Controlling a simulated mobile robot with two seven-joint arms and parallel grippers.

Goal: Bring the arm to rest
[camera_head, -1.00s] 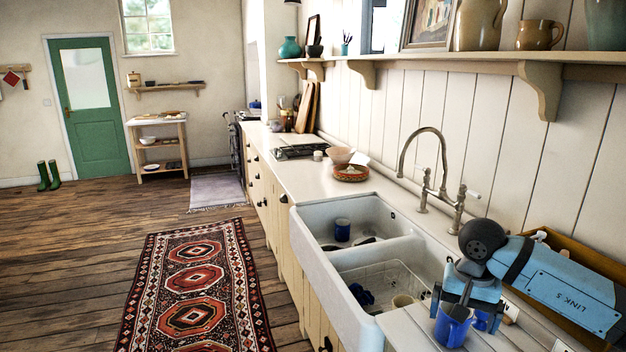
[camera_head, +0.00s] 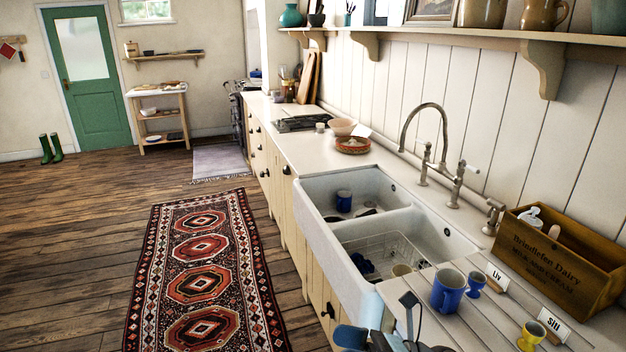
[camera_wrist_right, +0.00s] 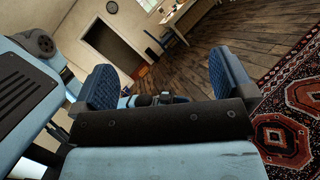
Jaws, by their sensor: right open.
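My right gripper shows in the right wrist view (camera_wrist_right: 165,88) with its two dark blue finger pads wide apart and nothing between them. In the head view only pieces of my right arm show at the bottom edge, left of the mugs. A blue mug (camera_head: 448,290) stands upright on the draining board (camera_head: 492,325), clear of the arm. A small blue cup (camera_head: 475,284) stands beside it, near a card reading "Liv" (camera_head: 497,276). My left gripper is in neither view.
A wooden crate (camera_head: 562,258) stands at the back right. A yellow cup (camera_head: 532,335) stands near a second name card (camera_head: 553,325). The double sink (camera_head: 350,238) holds a blue mug (camera_head: 343,201) and other crockery. Open floor and a patterned rug (camera_head: 205,270) lie left.

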